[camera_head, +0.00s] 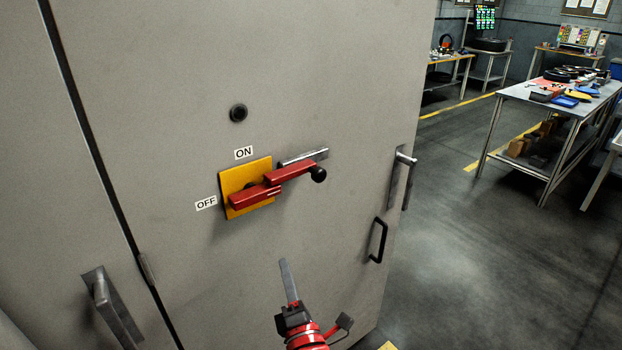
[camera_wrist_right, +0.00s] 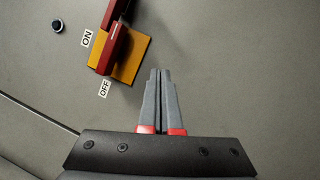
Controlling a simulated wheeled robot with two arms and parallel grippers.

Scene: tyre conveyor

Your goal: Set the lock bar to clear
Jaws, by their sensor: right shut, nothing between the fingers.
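A yellow plate (camera_head: 236,178) on the grey cabinet door carries a red handle (camera_head: 252,196), whose far end lies toward the OFF label (camera_head: 206,203). The ON label (camera_head: 243,153) is above the plate. A second red bar (camera_head: 289,173) with a black knob (camera_head: 318,174) reaches right from the plate; I cannot tell for certain which part is the lock bar. A silver bar (camera_head: 304,157) is just above it. My right gripper (camera_head: 285,264) is shut and empty, below the plate and apart from it. In the wrist view its fingertips (camera_wrist_right: 160,73) are right of the plate (camera_wrist_right: 128,66). My left gripper is not in view.
A black round button (camera_head: 238,113) is above the plate. A silver latch handle (camera_head: 403,180) and a black pull (camera_head: 378,241) are near the door's right edge. Another handle (camera_head: 112,307) is at lower left. Workbenches (camera_head: 560,105) stand far right, with open floor before them.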

